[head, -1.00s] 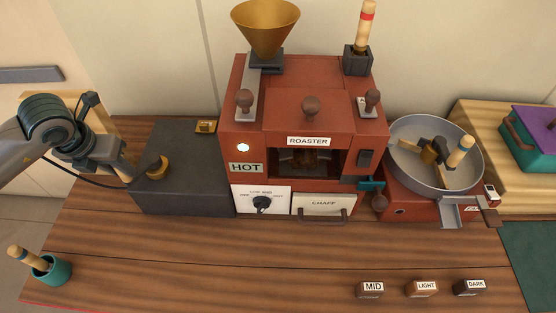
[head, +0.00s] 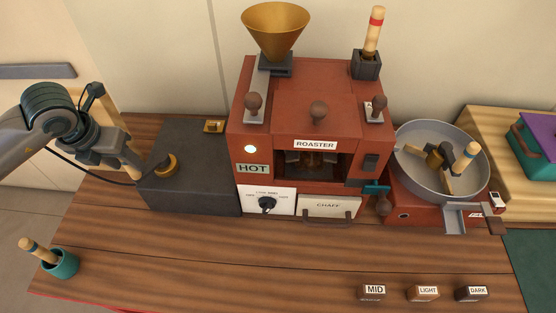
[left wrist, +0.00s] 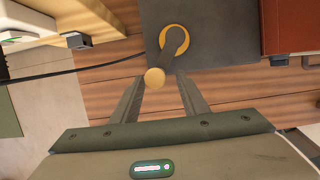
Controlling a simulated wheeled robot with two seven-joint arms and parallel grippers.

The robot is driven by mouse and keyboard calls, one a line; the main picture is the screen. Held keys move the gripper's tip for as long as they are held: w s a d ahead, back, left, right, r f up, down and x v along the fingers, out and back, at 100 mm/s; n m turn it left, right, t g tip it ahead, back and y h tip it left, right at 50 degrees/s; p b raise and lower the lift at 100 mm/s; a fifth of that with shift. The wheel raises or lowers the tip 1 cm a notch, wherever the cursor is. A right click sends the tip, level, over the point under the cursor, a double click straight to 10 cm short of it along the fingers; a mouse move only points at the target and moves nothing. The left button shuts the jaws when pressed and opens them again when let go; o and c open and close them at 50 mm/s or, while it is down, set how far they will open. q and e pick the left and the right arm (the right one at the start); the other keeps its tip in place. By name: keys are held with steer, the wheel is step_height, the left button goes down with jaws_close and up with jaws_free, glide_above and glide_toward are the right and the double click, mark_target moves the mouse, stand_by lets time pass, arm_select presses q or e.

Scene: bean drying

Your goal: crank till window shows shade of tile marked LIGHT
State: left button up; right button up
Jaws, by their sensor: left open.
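The red roaster (head: 318,105) stands at the back centre, with a dark window (head: 318,165) under its ROASTER label; brown shapes show inside, their shade hard to judge. The crank's brass hub (head: 165,167) is on the dark box left of the roaster. In the left wrist view, the crank (left wrist: 174,42) ends in a round wooden knob (left wrist: 154,78). My left gripper (left wrist: 163,78) is open, with the knob between its fingertips in the picture, nearer the left finger; contact is not visible. The LIGHT tile (head: 424,293) lies at front right between MID (head: 374,292) and DARK (head: 472,293). My right gripper is not in view.
A HOT sign (head: 252,169), a dial (head: 267,204) and a CHAFF drawer (head: 328,207) are on the roaster's front. A grey round pan (head: 410,180) stands right of it. A teal cup (head: 64,265) sits at front left. The front middle of the table is clear.

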arm_select(q)
steer(key=shift+p+v, duration=0.7)
steer(key=shift+v, duration=1.35)
